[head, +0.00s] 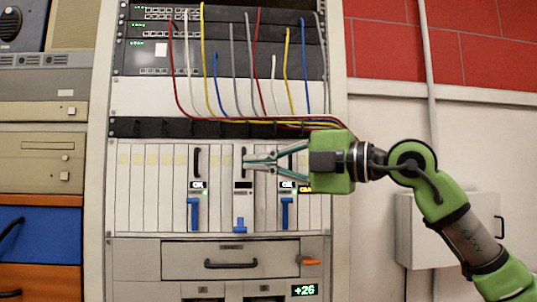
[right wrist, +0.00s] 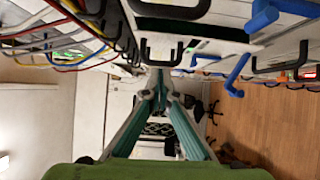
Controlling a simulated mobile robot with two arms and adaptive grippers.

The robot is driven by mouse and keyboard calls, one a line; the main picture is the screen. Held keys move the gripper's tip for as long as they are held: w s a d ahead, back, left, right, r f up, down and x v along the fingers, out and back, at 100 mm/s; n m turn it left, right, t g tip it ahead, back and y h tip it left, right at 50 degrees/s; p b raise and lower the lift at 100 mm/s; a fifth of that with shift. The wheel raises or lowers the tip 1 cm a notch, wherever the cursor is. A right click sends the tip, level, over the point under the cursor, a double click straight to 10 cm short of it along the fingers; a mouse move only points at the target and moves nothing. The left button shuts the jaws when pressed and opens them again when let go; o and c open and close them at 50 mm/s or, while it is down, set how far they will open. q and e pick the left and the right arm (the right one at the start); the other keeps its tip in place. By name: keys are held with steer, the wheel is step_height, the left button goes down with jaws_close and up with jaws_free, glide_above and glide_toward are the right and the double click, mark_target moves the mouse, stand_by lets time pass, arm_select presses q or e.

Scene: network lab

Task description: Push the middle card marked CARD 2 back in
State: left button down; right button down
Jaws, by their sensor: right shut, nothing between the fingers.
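The middle card (head: 243,205) is a pale panel in the card row of the rack. It looks wider than its neighbours and seems to stand out from them. Its small display is dark, and its blue lever (head: 240,225) sits lower than the levers on either side. Its black handle (head: 243,155) is partly covered by my right gripper (head: 248,163). That gripper is shut and empty, its tips in front of the handle; I cannot tell if they touch. The shut fingers also show in the right wrist view (right wrist: 160,78), below a black handle. My left gripper is not in view.
The left card (head: 198,215) and the right card (head: 287,215) have OK displays and blue levers. Coloured cables (head: 232,75) hang above. A drawer (head: 230,258) with a black handle and a +26 display (head: 303,290) are below.

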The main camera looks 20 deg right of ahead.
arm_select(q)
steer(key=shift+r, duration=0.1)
arm_select(e)
steer(key=shift+w, duration=0.2)
arm_select(q)
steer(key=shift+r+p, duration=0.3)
steer(key=shift+p, duration=0.05)
arm_select(e)
steer(key=shift+w+d, duration=0.15)
steer(key=shift+w, duration=0.8)
steer(key=shift+s, duration=0.1)
